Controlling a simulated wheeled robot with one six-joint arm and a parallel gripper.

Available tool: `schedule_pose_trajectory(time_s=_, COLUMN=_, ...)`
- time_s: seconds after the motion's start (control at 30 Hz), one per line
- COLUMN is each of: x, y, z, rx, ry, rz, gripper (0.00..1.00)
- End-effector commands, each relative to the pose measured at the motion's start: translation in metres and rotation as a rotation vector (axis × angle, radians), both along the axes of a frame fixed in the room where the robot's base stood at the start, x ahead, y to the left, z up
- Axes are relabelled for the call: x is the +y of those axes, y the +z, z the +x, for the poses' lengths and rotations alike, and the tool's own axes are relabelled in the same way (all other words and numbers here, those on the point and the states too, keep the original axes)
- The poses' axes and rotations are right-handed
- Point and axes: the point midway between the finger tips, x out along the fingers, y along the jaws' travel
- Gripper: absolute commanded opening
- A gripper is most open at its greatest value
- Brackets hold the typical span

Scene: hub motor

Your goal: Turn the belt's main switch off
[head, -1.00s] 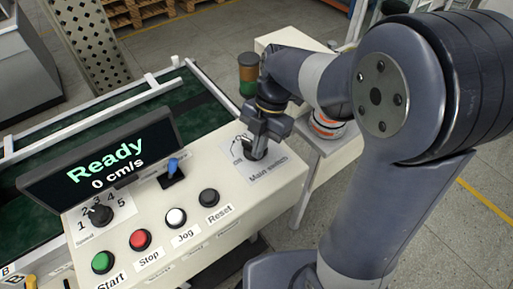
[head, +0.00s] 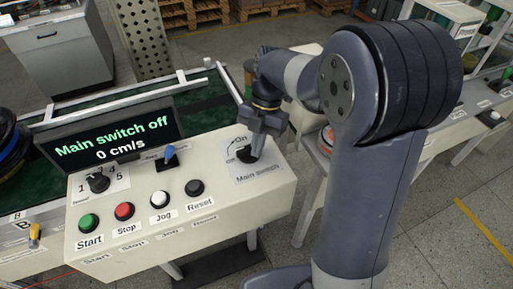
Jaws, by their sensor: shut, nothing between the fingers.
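The main switch (head: 246,155) is a black rotary knob on a white label plate at the right of the control panel. Its label plate (head: 262,173) reads "On", "Off" and "Main switch". My gripper (head: 254,150) is shut and points down at the knob. It partly hides the knob, and I cannot tell whether the fingertips touch it. The display (head: 112,138) at the panel's back left reads "Main switch off" and "0 cm/s".
The green conveyor belt (head: 205,100) runs behind.

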Motion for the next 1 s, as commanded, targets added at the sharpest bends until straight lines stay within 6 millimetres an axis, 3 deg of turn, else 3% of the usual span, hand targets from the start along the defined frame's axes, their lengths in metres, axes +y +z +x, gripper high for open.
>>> schedule_pose_trajectory(time_s=1.0, x=-0.0039, y=0.0014, z=0.0089, rx=-0.015, ry=-0.004, rz=-0.004, gripper=0.00)
